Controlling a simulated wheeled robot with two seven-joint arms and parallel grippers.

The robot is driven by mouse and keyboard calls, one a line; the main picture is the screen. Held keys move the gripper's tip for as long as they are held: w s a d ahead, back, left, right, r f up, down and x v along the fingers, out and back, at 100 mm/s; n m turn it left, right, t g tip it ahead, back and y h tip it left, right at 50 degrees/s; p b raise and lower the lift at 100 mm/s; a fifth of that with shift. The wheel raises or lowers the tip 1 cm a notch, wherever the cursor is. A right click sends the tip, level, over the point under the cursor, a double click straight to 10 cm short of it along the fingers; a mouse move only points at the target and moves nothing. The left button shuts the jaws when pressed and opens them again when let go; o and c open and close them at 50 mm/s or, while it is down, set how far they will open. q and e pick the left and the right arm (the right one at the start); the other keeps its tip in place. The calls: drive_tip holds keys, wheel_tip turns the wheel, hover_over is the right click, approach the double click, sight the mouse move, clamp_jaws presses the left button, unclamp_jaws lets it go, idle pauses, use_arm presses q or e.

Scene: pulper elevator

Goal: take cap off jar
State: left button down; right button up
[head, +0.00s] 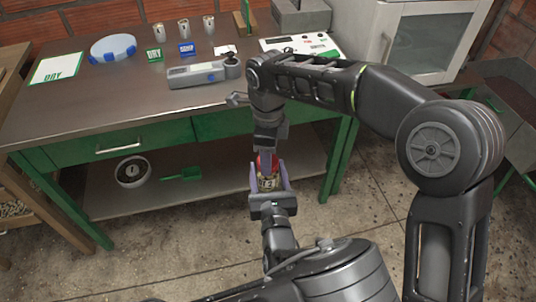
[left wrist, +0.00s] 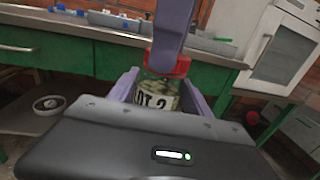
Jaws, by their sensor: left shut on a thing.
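The jar (left wrist: 157,93) is clear glass with pale contents and a white label with dark print. It shows in the head view (head: 269,183) between the purple fingers of my left gripper (head: 268,180), which is shut on it in front of the bench. The red cap (left wrist: 181,66) sits at the top of the jar; it is partly hidden in the head view (head: 274,163). My right gripper (head: 266,160) comes down from above with its purple fingers at the cap. One finger covers the cap's middle in the left wrist view, so its grip cannot be told.
The bench (head: 140,97) behind holds a grey device (head: 197,75), several small cans, a blue-and-white round dish (head: 113,48) and green and blue cards. A white cabinet (head: 425,40) stands at right. A lower shelf (head: 215,185) holds a bowl (head: 133,171) and green scoop (head: 181,174).

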clamp_jaws()
drive_tip(key=n, duration=0.4)
drive_tip(key=shift+n, duration=0.4)
drive_tip(key=n, duration=0.2)
drive_tip(key=shift+n, duration=0.4)
drive_tip(key=n, duration=0.4)
drive_tip(key=shift+r+n, duration=0.1)
drive_tip(key=shift+n, duration=0.3)
drive_tip(key=n, duration=0.2)
drive_tip(key=shift+n, duration=0.4)
drive_tip(key=n, duration=0.7)
drive_tip(key=shift+n, duration=0.4)
drive_tip(key=n, duration=0.7)
drive_tip(key=shift+n, duration=0.4)
drive_tip(key=n, duration=0.4)
drive_tip(key=shift+n, duration=0.4)
drive_tip(key=n, duration=1)
drive_tip(key=shift+n, duration=0.4)
drive_tip(key=n, duration=0.4)
drive_tip(key=shift+r+n, duration=0.1)
drive_tip(key=shift+n, duration=0.3)
drive_tip(key=n, duration=0.2)
drive_tip(key=shift+n, duration=0.4)
